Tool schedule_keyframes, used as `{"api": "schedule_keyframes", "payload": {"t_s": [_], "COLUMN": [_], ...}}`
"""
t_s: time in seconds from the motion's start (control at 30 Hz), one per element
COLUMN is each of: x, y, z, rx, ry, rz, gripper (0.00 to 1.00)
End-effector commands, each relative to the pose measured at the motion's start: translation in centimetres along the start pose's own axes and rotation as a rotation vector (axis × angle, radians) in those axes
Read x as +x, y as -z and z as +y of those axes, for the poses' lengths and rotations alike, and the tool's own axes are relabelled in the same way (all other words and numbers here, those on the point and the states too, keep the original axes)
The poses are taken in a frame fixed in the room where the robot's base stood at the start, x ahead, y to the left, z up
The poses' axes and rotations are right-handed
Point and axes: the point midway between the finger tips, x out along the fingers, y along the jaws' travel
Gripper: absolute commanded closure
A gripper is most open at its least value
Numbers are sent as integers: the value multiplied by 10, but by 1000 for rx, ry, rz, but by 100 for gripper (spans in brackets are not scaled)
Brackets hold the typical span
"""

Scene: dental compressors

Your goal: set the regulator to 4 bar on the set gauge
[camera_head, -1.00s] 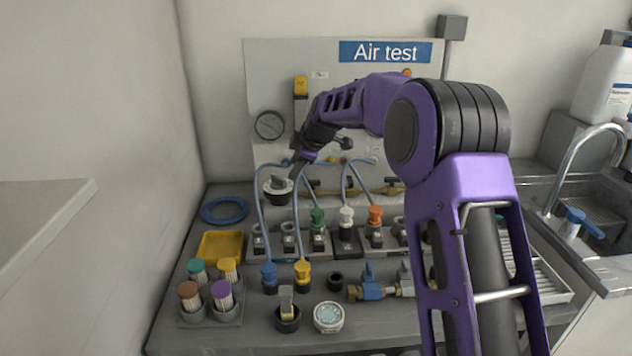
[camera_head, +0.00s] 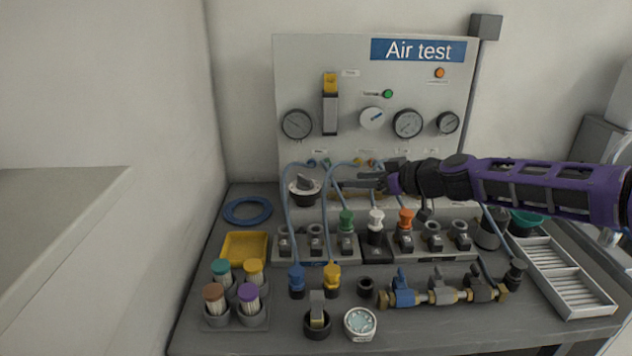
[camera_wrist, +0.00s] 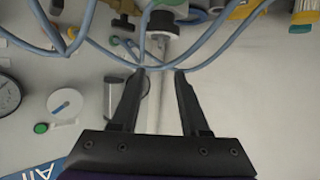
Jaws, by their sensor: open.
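A round black knob with a grey grip bar (camera_head: 304,188) stands at the panel's lower left; it looks like the regulator. In the wrist view the knob (camera_wrist: 165,22) lies beyond the fingertips, at the top. My gripper (camera_head: 338,185) is open and empty, pointing left just right of the knob; I see no contact. In the wrist view both fingers (camera_wrist: 157,72) are apart, with blue hoses beyond their tips. Labels and readings are too small to read, so I cannot tell which is the set gauge.
Blue hoses (camera_head: 286,215) loop in front of the panel near my gripper. Several coloured fittings (camera_head: 376,220) stand in a rack below. A valve manifold (camera_head: 440,295), a yellow tray (camera_head: 246,246) and brush pots (camera_head: 235,315) occupy the bench.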

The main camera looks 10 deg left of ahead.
Motion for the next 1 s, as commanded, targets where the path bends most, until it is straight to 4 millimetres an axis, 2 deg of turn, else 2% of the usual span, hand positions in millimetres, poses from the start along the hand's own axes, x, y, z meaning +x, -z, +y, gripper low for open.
{"api": "schedule_keyframes", "payload": {"t_s": [0.17,0.8,1.0], "x": [15,134,161], "y": [1,2,1], "z": [-1,-2,-1], "rx": [1,-1,-1], "ry": [2,3,2], "rz": [4,2,1], "gripper": [55,55,55]}}
